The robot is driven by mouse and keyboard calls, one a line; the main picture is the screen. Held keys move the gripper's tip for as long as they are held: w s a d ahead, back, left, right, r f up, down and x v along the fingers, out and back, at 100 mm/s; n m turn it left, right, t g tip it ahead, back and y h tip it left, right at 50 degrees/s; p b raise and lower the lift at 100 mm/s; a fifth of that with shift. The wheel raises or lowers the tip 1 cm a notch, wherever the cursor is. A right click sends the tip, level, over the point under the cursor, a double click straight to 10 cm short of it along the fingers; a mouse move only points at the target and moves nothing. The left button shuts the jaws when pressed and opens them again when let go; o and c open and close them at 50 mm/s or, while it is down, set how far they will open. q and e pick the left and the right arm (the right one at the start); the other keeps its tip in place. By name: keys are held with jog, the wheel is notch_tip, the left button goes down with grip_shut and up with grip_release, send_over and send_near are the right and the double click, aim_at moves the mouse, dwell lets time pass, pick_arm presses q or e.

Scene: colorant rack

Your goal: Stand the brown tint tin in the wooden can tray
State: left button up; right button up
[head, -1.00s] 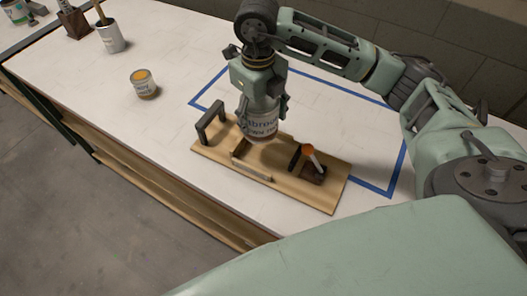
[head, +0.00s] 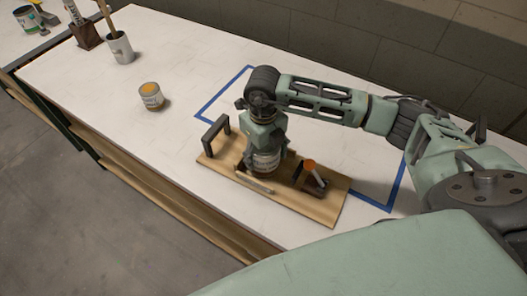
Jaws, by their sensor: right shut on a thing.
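The wooden can tray (head: 318,208) lies on the white bench, with a dark handle at each end of its middle section partly in view. My right gripper (head: 265,150) points down over the middle of the tray and is shut on the brown tint tin (head: 266,162). The tin is upright, with a pale label, and sits low in the tray's middle behind the front lip. Its base is hidden by that lip, so I cannot tell whether it touches the tray floor. My left gripper is not in view.
An orange-topped tin (head: 151,96) stands alone to the left. Blue tape (head: 224,90) marks the bench around the tray. A grey cup (head: 120,47) stands far left.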

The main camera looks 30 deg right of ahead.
jog(key=shift+f, duration=0.2)
jog(key=o, duration=1.5)
jog(key=shift+r, duration=0.1)
jog(key=shift+r, duration=0.15)
notch_tip(320, 180, up, 11)
jog(key=b, duration=0.3)
jog(key=shift+r+b, duration=0.3)
jog(key=shift+r, duration=0.2)
